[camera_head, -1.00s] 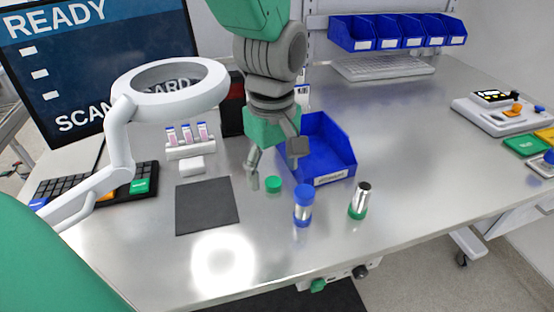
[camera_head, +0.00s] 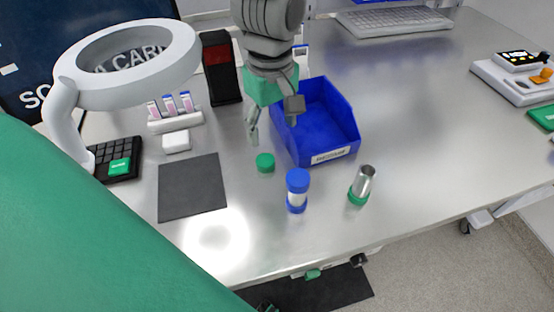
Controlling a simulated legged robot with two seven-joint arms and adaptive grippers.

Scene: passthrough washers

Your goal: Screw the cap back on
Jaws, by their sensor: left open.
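A small green cap (camera_head: 265,162) lies on the metal table, left of the blue bin. A silver, metallic cylinder (camera_head: 363,182) with a green base stands to its right; its top looks open. A small container (camera_head: 297,190) with a blue top and blue base stands between them, nearer to me. My left gripper (camera_head: 274,129) hangs from the top of the view, open and empty, with its fingers pointing down. It is behind the green cap in the picture and by the bin's left side, apart from the cap. My right gripper is not in view.
The blue bin (camera_head: 330,145) stands behind the containers. A dark mat (camera_head: 192,187) lies left of the cap. A white ring-shaped lamp (camera_head: 125,65), a rack of small vials (camera_head: 174,118) and a keyboard (camera_head: 115,160) are at left. The table's right side is mostly clear.

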